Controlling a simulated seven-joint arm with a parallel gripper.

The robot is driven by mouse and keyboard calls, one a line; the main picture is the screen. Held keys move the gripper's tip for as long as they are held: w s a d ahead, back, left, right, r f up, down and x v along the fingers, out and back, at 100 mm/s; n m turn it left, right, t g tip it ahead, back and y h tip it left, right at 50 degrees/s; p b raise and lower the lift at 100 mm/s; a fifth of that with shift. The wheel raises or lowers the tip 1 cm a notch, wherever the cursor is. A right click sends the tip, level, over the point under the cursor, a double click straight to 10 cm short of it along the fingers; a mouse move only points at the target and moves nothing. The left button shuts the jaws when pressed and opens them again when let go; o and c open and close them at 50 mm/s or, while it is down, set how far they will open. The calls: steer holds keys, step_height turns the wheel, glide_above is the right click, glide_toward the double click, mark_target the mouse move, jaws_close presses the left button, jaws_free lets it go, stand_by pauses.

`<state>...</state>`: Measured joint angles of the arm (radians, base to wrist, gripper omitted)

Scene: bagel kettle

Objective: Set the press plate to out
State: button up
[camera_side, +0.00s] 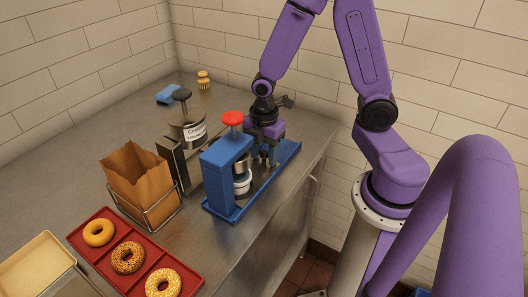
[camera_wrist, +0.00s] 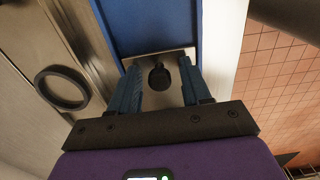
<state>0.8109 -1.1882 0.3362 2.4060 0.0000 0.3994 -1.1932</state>
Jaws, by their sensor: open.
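The blue press (camera_side: 216,173) stands near the counter's right edge, with a red knob (camera_side: 232,118) on top and a blue base tray (camera_side: 287,153) reaching back right. In the wrist view a silver plate (camera_wrist: 172,57) with a black knob (camera_wrist: 159,76) lies on the blue tray (camera_wrist: 150,20). My gripper (camera_wrist: 160,72) is open, with one blue finger on each side of the black knob; I cannot tell whether they touch it. In the side view my gripper (camera_side: 267,160) is low behind the press, and it hides the plate and knob.
Left of the press stand a cream cheese dispenser (camera_side: 187,131) and a paper bag (camera_side: 136,175) in a wire holder. A red tray (camera_side: 101,259) with bagels is at the front left. The counter's edge drops off right of the press.

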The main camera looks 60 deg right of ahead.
jaws_close()
steer(key=d, duration=1.1)
jaws_free()
steer(key=shift+d, duration=0.1)
steer(key=shift+r, duration=0.1)
step_height(320, 180, up, 17)
steer(key=shift+r, duration=0.15)
